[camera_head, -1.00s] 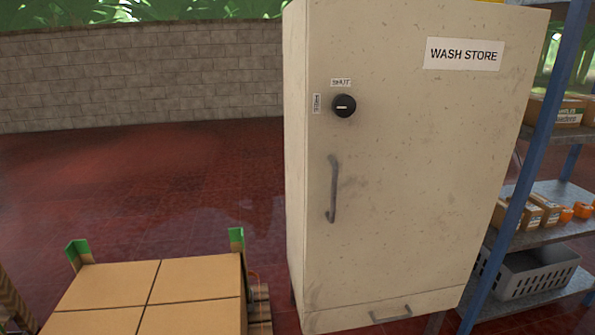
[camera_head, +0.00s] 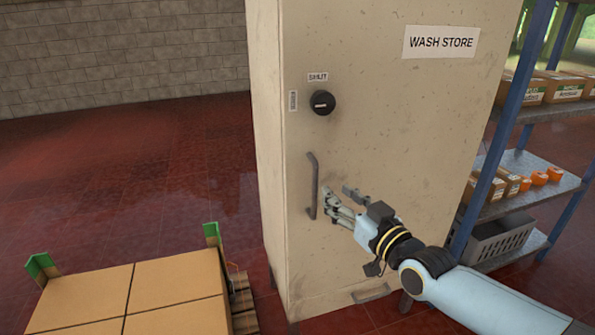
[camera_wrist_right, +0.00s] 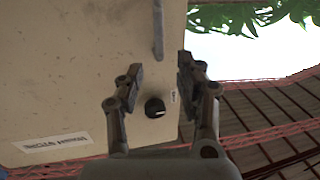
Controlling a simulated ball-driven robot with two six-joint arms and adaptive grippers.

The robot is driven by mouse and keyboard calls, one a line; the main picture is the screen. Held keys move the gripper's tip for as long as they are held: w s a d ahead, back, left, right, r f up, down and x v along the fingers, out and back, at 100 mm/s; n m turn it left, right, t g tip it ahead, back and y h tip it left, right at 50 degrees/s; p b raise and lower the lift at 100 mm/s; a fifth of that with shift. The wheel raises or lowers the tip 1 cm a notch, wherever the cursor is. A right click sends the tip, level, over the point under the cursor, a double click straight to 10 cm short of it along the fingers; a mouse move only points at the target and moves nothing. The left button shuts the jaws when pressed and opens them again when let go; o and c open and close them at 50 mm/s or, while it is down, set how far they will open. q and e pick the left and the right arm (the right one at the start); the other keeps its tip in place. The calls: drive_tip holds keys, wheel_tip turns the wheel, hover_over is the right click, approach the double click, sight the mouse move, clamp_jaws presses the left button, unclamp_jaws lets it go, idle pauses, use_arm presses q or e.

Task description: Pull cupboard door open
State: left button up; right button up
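The cream cupboard door (camera_head: 400,120) is closed, with a "WASH STORE" sign (camera_head: 441,42) at its upper right. A grey vertical bar handle (camera_head: 313,187) is near the door's left edge; it also shows in the right wrist view (camera_wrist_right: 158,30). A black round knob (camera_head: 321,103) with a white mark sits above it, below a "SHUT" label (camera_head: 318,77). My right gripper (camera_head: 338,191) is open and empty, just right of the handle's lower part. In the right wrist view the handle lies ahead between the lines of the open fingers (camera_wrist_right: 161,64). My left gripper is out of view.
Cartons (camera_head: 175,290) on a pallet with green corner posts stand at the lower left, near the cupboard. A blue-post shelf rack (camera_head: 510,120) with boxes and a grey crate (camera_head: 500,240) stands close on the right. The red tiled floor (camera_head: 130,180) at left is clear.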

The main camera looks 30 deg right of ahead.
sight(317, 177)
drive_tip(key=w+b, duration=0.1)
drive_tip(key=w, duration=0.2)
drive_tip(key=w+b, duration=0.1)
drive_tip(key=w, duration=0.5)
drive_tip(key=shift+d+f+b, duration=0.2)
drive_tip(key=shift+d+b, duration=0.05)
drive_tip(key=shift+b, duration=0.15)
drive_tip(key=shift+w+r, duration=0.1)
drive_tip(key=shift+w, duration=0.35)
clamp_jaws()
